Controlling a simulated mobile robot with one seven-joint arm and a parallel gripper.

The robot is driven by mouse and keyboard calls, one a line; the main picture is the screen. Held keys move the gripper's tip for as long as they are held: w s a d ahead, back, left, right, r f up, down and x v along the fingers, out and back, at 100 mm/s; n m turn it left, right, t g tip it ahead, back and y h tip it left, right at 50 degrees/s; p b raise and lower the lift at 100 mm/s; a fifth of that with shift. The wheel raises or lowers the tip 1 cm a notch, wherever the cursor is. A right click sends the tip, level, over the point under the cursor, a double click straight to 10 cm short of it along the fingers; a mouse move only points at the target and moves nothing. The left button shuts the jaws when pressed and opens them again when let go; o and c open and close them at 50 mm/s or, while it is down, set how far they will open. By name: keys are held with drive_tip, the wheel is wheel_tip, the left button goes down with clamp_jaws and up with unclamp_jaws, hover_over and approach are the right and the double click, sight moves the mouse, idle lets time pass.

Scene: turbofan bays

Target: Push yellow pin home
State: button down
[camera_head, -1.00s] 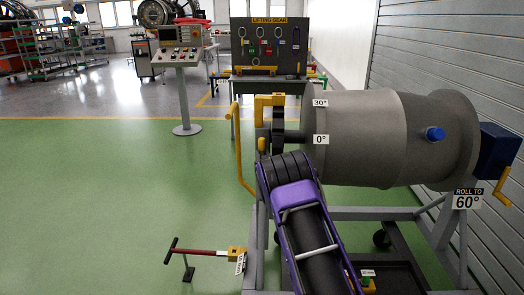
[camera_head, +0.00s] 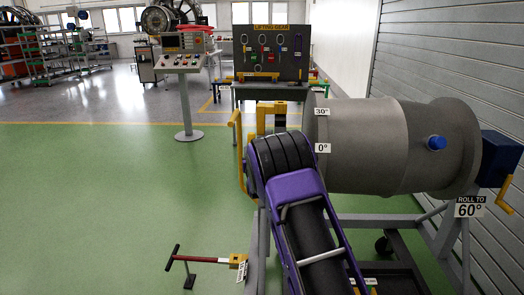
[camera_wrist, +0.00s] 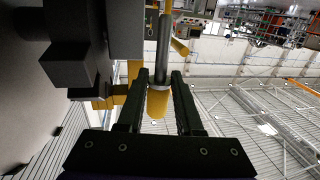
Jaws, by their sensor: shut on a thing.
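In the wrist view a yellow pin (camera_wrist: 157,103), with a yellow grip and a long grey shank, is between the fingers of my gripper (camera_wrist: 160,90). The gripper is shut on the yellow grip, and the shank points away from me, toward the top of the picture. I cannot tell whether its tip is in a hole. Dark blocks and a yellow bracket stand close to the left of the fingers. In the head view my arm hides the gripper and pin. A yellow bracket (camera_head: 262,119) shows just above my arm, at the left end of the grey drum (camera_head: 385,145).
The drum on its grey stand carries 30° and 0° labels and a blue knob (camera_head: 436,143). A "ROLL TO 60°" sign (camera_head: 470,206) hangs at right by a yellow crank (camera_head: 503,195). A red-handled bar (camera_head: 205,258) is low at left.

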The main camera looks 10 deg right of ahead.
drive_tip(key=s+a, duration=0.7)
drive_tip(key=a, duration=0.4)
drive_tip(key=shift+s+a+b, duration=0.3)
drive_tip(key=shift+s+a, duration=0.05)
drive_tip(key=shift+s, duration=0.05)
